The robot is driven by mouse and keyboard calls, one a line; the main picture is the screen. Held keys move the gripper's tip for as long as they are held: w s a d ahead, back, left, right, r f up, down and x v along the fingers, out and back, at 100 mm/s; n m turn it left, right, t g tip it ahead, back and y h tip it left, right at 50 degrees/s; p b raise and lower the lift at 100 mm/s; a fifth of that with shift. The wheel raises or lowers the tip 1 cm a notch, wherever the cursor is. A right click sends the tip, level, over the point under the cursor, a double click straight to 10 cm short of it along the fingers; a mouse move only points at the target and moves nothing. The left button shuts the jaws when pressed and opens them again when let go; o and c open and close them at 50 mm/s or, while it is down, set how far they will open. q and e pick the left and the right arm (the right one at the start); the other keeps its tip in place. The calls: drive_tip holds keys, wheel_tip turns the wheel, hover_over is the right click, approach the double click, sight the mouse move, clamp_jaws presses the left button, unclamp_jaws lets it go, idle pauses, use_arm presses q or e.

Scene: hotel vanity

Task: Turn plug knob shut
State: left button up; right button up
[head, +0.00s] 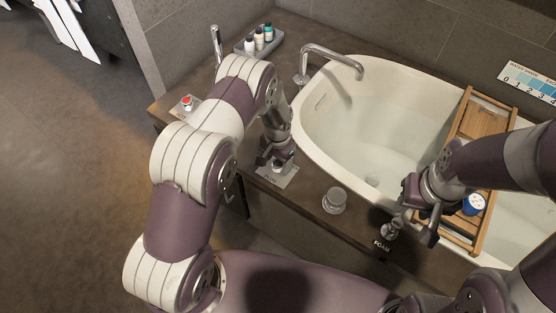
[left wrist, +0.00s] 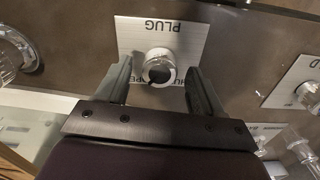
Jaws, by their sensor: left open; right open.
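The plug knob is a round silver knob with a dark centre, on a pale plate (head: 277,178) lettered PLUG on the dark ledge beside the tub. In the left wrist view the knob (left wrist: 160,67) lies between the tips of my left gripper (left wrist: 160,72). The fingers are open, one on each side, with visible gaps to the knob. In the head view my left gripper (head: 274,161) points down over the plate and partly hides the knob. Lettering below the knob is partly hidden by the fingers. My right gripper (head: 420,212) is open near the FOAM knob (head: 390,229) and the tub's front rim.
The white tub (head: 330,125) lies behind the ledge with a chrome faucet (head: 335,56). Another silver knob (head: 334,200) stands right of the plug plate. A red button (head: 187,102) is at left. A wooden caddy (head: 482,122) with a blue-lidded jar (head: 474,204) spans the tub.

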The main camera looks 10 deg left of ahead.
use_arm(q)
drive_tip(key=shift+w+f, duration=0.1)
drive_tip(key=shift+f, duration=0.1)
drive_tip(key=c, duration=1.1)
drive_tip(key=shift+o, duration=0.2)
drive_tip(key=shift+n, duration=0.3)
drive_tip(key=n, duration=0.3)
drive_tip(key=shift+n, duration=0.3)
drive_tip(key=n, duration=0.3)
drive_tip(key=shift+n, duration=0.3)
drive_tip(key=n, duration=0.4)
drive_tip(key=shift+n, duration=2)
